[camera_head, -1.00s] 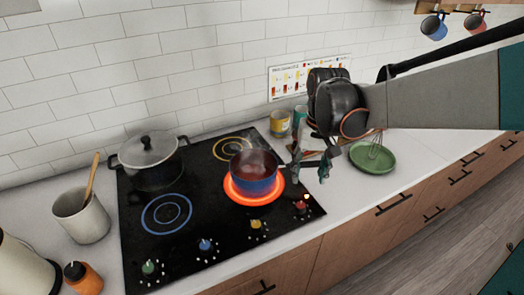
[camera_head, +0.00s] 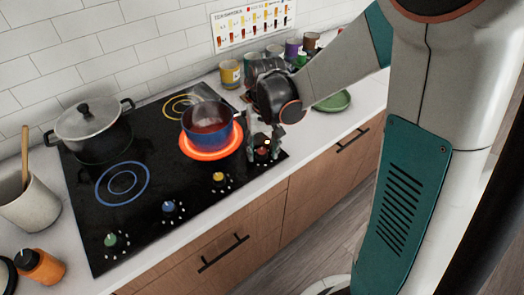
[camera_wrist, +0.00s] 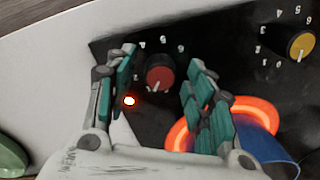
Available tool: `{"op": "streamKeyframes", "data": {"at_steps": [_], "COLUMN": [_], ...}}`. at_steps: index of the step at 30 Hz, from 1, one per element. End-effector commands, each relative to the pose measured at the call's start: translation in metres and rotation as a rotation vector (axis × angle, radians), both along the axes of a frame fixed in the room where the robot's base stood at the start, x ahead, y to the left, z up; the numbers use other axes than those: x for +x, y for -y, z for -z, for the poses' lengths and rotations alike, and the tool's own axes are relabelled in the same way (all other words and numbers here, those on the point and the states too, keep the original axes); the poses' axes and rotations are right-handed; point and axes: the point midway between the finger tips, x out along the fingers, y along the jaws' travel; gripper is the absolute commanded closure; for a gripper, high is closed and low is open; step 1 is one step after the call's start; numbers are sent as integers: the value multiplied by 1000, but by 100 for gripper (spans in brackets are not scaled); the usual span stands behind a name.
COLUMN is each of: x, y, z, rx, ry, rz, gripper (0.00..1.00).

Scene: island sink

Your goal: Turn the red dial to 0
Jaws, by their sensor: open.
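The red dial (camera_wrist: 160,78) is on the right front corner of the black cooktop (camera_head: 130,225). In the wrist view it shows between the two open fingers of my gripper (camera_wrist: 158,90), with a gap on each side; I cannot tell whether a finger touches it. A glowing red light (camera_wrist: 129,101) is lit beside it. In the head view my gripper (camera_head: 264,142) hangs over the dial, which shows only partly between the fingers. The burner (camera_head: 202,153) under the blue pot (camera_head: 207,124) glows orange-red.
A yellow dial (camera_wrist: 302,46) sits nearest the red one; blue (camera_head: 168,206) and green (camera_head: 110,240) dials lie further left. The hot blue pot is close behind my gripper. A green plate (camera_head: 333,101) and several cans stand on the counter beyond.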

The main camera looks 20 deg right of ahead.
Motion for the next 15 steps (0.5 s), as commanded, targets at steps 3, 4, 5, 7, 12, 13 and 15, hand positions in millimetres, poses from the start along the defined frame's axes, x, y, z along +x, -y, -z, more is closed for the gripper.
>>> {"op": "streamKeyframes", "data": {"at_steps": [3, 4, 5, 7, 12, 13, 15], "x": [0, 0, 0, 0, 0, 0, 0], "y": [0, 0, 0, 0, 0, 0, 0], "z": [3, 3, 3, 3, 3, 3, 3], "rx": [0, 0, 0, 0, 0, 0, 0], "ry": [0, 0, 0, 0, 0, 0, 0], "rz": [0, 0, 0, 0, 0, 0, 0], "gripper": [51, 51, 51, 51, 69, 76, 92]}}
